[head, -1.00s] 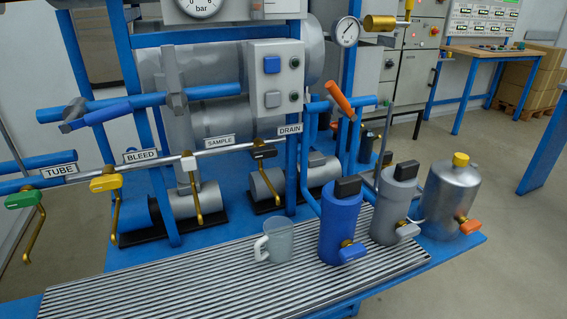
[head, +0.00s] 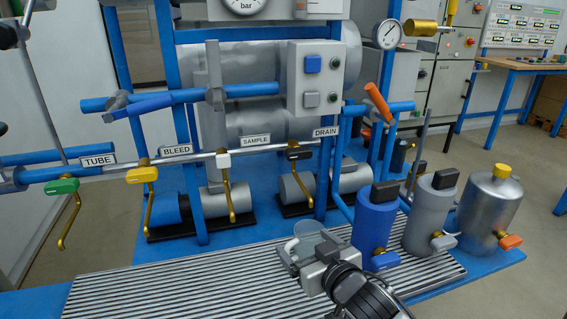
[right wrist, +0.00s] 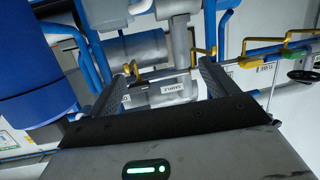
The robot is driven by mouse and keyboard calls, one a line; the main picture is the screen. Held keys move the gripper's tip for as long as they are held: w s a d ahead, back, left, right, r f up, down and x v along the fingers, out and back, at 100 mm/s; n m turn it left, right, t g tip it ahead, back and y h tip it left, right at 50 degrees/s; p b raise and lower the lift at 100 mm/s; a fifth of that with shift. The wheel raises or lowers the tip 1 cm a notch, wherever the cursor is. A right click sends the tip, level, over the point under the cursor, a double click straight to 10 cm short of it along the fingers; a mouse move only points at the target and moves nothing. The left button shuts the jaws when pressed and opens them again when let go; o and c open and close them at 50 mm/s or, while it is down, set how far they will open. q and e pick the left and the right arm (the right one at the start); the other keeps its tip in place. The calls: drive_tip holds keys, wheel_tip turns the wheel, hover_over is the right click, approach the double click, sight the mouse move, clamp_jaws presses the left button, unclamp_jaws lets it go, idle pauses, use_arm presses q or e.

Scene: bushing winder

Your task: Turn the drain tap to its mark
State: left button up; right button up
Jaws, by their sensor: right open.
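The drain tap (head: 299,153) has a black handle on the horizontal pipe, beneath the DRAIN label (head: 325,132), with a brass spout hanging below it. I cannot make out its mark. My right gripper (head: 305,258) is open in the head view, low in front of the tap and apart from it, over the ribbed tray. In the right wrist view its two fingers (right wrist: 163,85) stand apart with nothing held between them. The upside-down SAMPLE label (right wrist: 170,88) shows beyond the gap. My left gripper is not clearly in view.
Green, yellow and white taps (head: 223,160) sit left along the pipe. A clear mug (head: 309,243) stands behind my right gripper, partly hidden. Blue (head: 373,226), grey and silver (head: 489,210) vessels stand to the right. The ribbed tray (head: 170,290) is clear at left.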

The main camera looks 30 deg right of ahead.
sight(300, 156)
drive_tip(key=w+d+r+m+t+h, duration=0.2)
drive_tip(key=w+d+r+h, duration=0.15)
drive_tip(key=d+r, duration=0.45)
drive_tip(key=shift+y, duration=0.25)
drive_tip(key=x, duration=0.5)
drive_tip(key=a+x, duration=0.1)
drive_tip(key=x, duration=0.4)
drive_tip(key=r+x, duration=0.1)
drive_tip(key=x, duration=0.4)
drive_tip(key=shift+w+r, duration=0.1)
drive_tip(key=shift+w, duration=0.5)
drive_tip(key=c, duration=1)
